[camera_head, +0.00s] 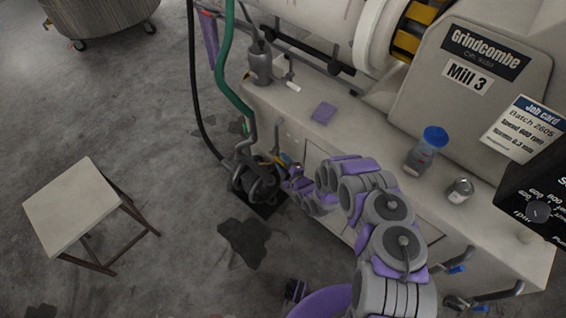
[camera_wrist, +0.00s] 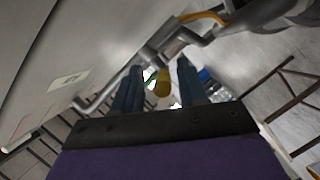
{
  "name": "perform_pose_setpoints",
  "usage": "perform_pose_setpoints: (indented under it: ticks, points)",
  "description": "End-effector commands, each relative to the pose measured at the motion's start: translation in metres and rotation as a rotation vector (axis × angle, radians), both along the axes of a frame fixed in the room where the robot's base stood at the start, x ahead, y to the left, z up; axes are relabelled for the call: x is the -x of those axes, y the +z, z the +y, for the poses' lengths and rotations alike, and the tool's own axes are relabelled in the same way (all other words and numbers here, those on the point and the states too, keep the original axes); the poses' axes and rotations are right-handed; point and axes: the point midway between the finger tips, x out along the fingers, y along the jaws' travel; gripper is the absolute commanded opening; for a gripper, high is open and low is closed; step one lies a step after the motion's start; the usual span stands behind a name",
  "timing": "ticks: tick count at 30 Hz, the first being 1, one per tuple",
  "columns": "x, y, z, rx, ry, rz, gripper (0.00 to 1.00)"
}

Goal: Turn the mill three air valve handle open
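The Mill 3 machine, with its name plate (camera_head: 467,77), stands on a pale cabinet base. My arm reaches down along the front of this base, and my gripper (camera_head: 288,181) is small and partly hidden there, beside the hoses and pipework. In the wrist view my gripper (camera_wrist: 160,90) has its two blue-grey fingers spread apart. A yellow valve handle (camera_wrist: 162,83) shows between the fingers, in front of a grey metal pipe (camera_wrist: 150,57). A gap shows on each side of the handle, and I cannot tell its depth or any contact.
A dark pump (camera_head: 250,182) sits on the floor beside the base, with a green hose (camera_head: 226,70) above it. Blue-handled valves (camera_head: 456,269) are at the lower right. A stool (camera_head: 70,203) stands left. A blue-capped jar (camera_head: 422,155) is on the ledge.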

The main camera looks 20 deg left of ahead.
Motion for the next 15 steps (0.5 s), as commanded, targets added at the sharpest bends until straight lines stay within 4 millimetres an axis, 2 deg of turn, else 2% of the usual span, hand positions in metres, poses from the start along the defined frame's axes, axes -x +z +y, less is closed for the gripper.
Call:
perform_pose_setpoints:
  ticks: [2, 12, 15]
  points:
    - [0.0005, -0.0009, 0.0021, 0.002, 0.001, 0.0, 0.34]
    - [0.0012, 0.0007, -0.002, -0.006, 0.002, 0.002, 0.01]
    - [0.0014, 0.0005, -0.0028, -0.005, 0.001, 0.003, 0.0]
